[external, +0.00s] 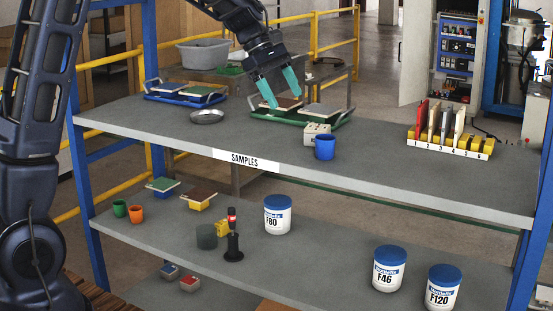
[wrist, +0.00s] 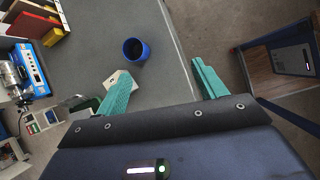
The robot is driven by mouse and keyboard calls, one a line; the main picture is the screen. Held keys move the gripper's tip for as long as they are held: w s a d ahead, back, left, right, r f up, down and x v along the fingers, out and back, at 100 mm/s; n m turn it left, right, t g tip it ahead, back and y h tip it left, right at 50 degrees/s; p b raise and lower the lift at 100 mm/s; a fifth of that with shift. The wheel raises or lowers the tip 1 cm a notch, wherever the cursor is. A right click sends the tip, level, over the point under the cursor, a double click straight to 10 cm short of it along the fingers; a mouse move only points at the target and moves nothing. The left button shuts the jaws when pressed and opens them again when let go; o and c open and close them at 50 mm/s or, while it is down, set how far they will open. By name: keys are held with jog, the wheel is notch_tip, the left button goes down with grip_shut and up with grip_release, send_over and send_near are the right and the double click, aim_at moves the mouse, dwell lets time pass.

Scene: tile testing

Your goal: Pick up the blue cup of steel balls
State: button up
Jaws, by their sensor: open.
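The blue cup (external: 325,147) stands upright on the top shelf, near its front edge. It also shows in the wrist view (wrist: 135,49), ahead of the fingers. Its inside looks dark, and I cannot make out the balls. My gripper (external: 285,99) has two teal fingers, spread apart and empty. In the external view they appear over the green tray, behind and left of the cup. In the wrist view my gripper (wrist: 160,72) has its fingers on either side of a gap, with the cup beyond them, apart from both.
A pale block (external: 317,130) sits right behind the cup. The green tray (external: 340,121) holds flat tiles. A metal dish (external: 207,117) and a blue tray (external: 158,98) lie left; a yellow numbered rack (external: 445,148) stands right. The shelf is clear between cup and rack.

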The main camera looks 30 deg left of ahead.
jog(key=w+d+f+n, duration=0.2)
jog(key=w+d+f, duration=0.2)
jog(key=w+f, duration=0.15)
send_near(333, 151)
jog(key=f, duration=0.1)
jog(key=d+f, duration=0.1)
jog(key=shift+d+f+h, duration=0.1)
jog(key=shift+f+h, duration=0.2)
jog(key=shift+f, duration=0.1)
jog(key=shift+w+x, duration=0.1)
jog(key=shift+x, duration=1.2)
jog(key=shift+w+x, duration=0.15)
jog(key=shift+x, duration=1.15)
jog(key=shift+f, duration=0.1)
jog(key=c, duration=1.1)
